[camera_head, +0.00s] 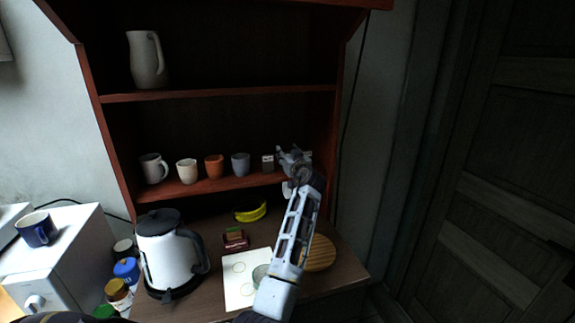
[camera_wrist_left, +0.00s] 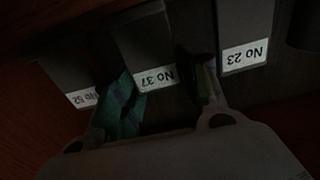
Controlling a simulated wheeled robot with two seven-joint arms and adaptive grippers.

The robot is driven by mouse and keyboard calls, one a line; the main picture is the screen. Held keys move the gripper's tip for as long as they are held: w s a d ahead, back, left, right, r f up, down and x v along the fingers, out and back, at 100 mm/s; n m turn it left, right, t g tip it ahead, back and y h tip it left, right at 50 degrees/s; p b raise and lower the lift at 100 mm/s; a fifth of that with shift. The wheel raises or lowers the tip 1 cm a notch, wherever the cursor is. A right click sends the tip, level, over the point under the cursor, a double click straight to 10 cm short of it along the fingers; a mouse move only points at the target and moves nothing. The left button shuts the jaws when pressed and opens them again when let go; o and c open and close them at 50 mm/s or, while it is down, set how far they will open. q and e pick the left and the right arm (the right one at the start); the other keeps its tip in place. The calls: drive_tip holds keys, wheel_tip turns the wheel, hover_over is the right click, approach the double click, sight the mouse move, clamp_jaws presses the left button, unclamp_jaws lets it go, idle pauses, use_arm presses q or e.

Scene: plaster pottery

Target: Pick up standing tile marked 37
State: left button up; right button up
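In the left wrist view the tile marked No 37 (camera_wrist_left: 147,45) is a dark upright block with a white label that reads upside down. A tile marked No 52 (camera_wrist_left: 72,75) is to its left and one marked No 23 (camera_wrist_left: 245,35) to its right. The fingers of my left gripper (camera_wrist_left: 165,72) are open, one on each side of tile 37, with a gap on the right side. In the head view my left gripper (camera_head: 294,160) is at the right end of the middle shelf and hides most tiles. One small grey tile (camera_head: 268,164) shows beside it, its mark unreadable. My right gripper is out of view.
Several cups, including an orange one (camera_head: 214,166) and a grey one (camera_head: 240,164), line the shelf (camera_head: 222,184) left of the gripper. The cabinet's right wall (camera_head: 331,130) is close. A kettle (camera_head: 168,250) and banana (camera_head: 250,212) are below.

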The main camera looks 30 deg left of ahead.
use_arm(q)
drive_tip(key=shift+d, duration=0.1)
drive_tip(key=c, duration=0.5)
drive_tip(key=shift+o, duration=0.2)
drive_tip(key=shift+r, duration=0.1)
wheel_tip(320, 180, up, 8)
drive_tip(key=shift+r+b, duration=0.1)
drive_tip(key=shift+b, duration=0.8)
drive_tip(key=shift+r, duration=0.8)
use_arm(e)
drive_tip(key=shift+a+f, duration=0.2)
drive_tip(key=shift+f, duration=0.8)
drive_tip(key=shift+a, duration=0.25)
